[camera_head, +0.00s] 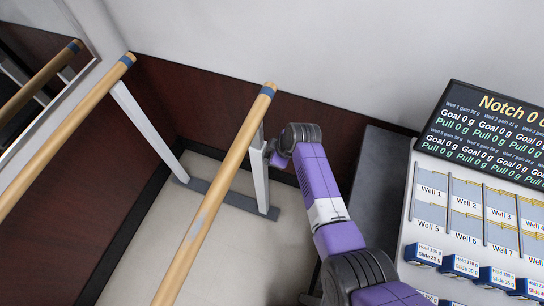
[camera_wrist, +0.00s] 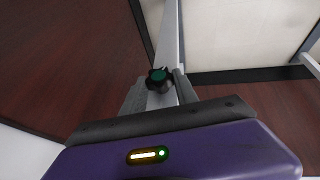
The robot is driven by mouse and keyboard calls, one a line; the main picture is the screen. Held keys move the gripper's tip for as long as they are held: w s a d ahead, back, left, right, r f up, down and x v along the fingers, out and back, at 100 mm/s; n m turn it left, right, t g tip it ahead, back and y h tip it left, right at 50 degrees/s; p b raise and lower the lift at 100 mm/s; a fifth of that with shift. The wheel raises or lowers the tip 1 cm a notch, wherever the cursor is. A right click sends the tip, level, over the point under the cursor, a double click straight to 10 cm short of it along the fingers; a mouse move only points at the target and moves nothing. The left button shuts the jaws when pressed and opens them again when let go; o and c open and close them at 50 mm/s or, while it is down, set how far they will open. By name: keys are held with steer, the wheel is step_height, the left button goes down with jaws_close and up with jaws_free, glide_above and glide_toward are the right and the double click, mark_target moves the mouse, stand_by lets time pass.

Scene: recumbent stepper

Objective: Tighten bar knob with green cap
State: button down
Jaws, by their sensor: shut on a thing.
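The bar knob (camera_wrist: 158,79) is black and lobed with a green cap, and it sits on a pale upright post (camera_wrist: 168,35) in the wrist view. My gripper (camera_wrist: 160,88) has one grey finger on each side of it and is shut on the knob. In the head view my gripper (camera_head: 272,153) is at the upper part of the white post (camera_head: 260,182) under the nearer wooden bar (camera_head: 228,170). The knob cannot be made out there.
A second wooden bar (camera_head: 70,125) runs along the left, beside a mirror. A grey base plate (camera_head: 228,197) lies on the floor. A rack of labelled wells (camera_head: 480,210) and a screen (camera_head: 490,133) stand at the right. Dark red panelling lines the wall behind.

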steer(key=g+b, duration=0.2)
steer(key=b, duration=0.1)
steer(key=g+y+b, duration=0.1)
steer(key=shift+w+d+f+m+b, duration=0.1)
steer(key=shift+w+f+m+b, duration=0.2)
steer(key=shift+w+m, duration=0.1)
steer(key=g+y+b, duration=0.1)
steer(key=g+b, duration=0.1)
steer(key=b, duration=0.4)
steer(key=shift+w, duration=0.1)
steer(key=g+b, duration=0.1)
steer(key=b, duration=0.4)
steer(key=m+g+y+b, duration=0.1)
steer(key=b, duration=0.5)
steer(key=shift+w+d+f+g, duration=0.15)
steer(key=shift+w+f+g, duration=0.05)
steer(key=shift+g, duration=0.2)
steer(key=shift+y+b, duration=0.4)
steer(key=shift+b, duration=0.55)
steer(key=g+b, duration=0.1)
steer(key=b, duration=0.2)
steer(key=shift+r, duration=0.15)
steer(key=shift+r+b, duration=0.15)
steer(key=shift+b, duration=0.55)
steer(key=c, duration=0.9)
jaws_free()
steer(key=shift+c, duration=0.2)
